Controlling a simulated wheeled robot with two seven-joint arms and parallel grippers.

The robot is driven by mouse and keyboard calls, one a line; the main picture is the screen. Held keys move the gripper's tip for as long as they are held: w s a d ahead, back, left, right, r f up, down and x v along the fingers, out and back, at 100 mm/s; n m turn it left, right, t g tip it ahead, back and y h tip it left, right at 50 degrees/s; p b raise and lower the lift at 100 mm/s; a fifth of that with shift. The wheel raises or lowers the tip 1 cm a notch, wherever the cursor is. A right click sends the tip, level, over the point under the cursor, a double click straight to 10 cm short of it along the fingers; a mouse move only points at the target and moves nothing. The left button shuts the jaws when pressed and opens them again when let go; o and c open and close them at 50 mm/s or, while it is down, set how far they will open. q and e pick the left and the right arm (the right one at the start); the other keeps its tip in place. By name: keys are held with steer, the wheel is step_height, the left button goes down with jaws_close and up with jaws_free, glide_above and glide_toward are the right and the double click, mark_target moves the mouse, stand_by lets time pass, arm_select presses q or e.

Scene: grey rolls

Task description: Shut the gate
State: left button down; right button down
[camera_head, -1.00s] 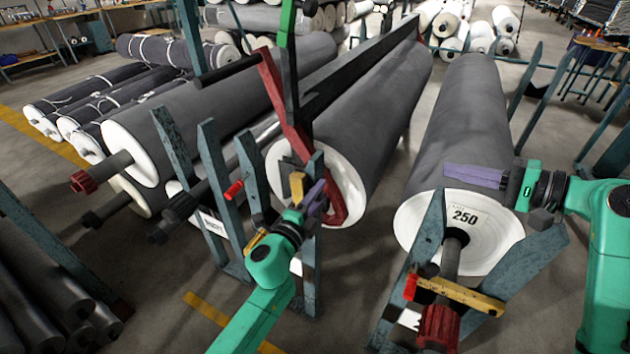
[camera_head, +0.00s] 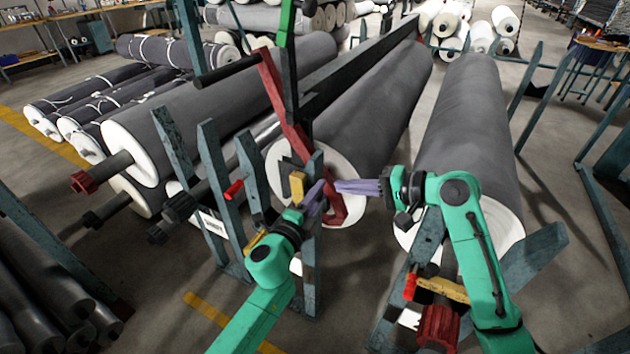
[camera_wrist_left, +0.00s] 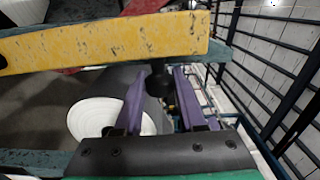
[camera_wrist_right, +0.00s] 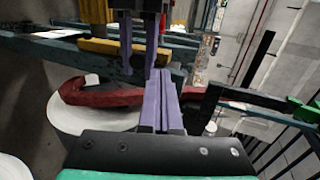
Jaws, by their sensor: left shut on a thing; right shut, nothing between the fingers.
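A yellow bar (camera_head: 297,187), which looks like the gate, shows at the middle rack's front post; in the head view it is partly hidden. In the left wrist view the yellow bar (camera_wrist_left: 110,42) runs across the top, with a dark knob (camera_wrist_left: 160,82) below its edge. My left gripper (camera_head: 318,190) is shut on this knob; the purple fingers sit on either side of it. My right gripper (camera_head: 340,187) is shut and empty, its fingertips close to the left fingers, in front of the middle roll's white end. The right wrist view also shows the yellow bar (camera_wrist_right: 112,47).
A red bent arm (camera_head: 280,100) hangs down close beside both grippers. The middle grey roll (camera_head: 375,105) lies behind them. Teal posts (camera_head: 220,185) stand to the left. Another rack at right has a yellow bar (camera_head: 445,289) and red-collared shaft (camera_head: 438,325) under my right arm.

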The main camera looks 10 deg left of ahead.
mark_target(302, 180)
arm_select(q)
steer(key=shift+f, duration=0.1)
arm_select(e)
steer(key=x, duration=0.5)
steer(key=r+x, duration=0.1)
steer(key=x, duration=0.2)
steer(key=shift+a, duration=0.15)
arm_select(q)
steer(key=shift+s, duration=0.1)
arm_select(e)
steer(key=shift+w+a+r+h, duration=0.1)
steer(key=shift+w+a+h, duration=0.1)
steer(key=shift+a+h, duration=0.35)
arm_select(q)
steer(key=c, duration=0.5)
jaws_free()
steer(key=shift+d, duration=0.1)
arm_select(e)
steer(key=shift+a, duration=0.1)
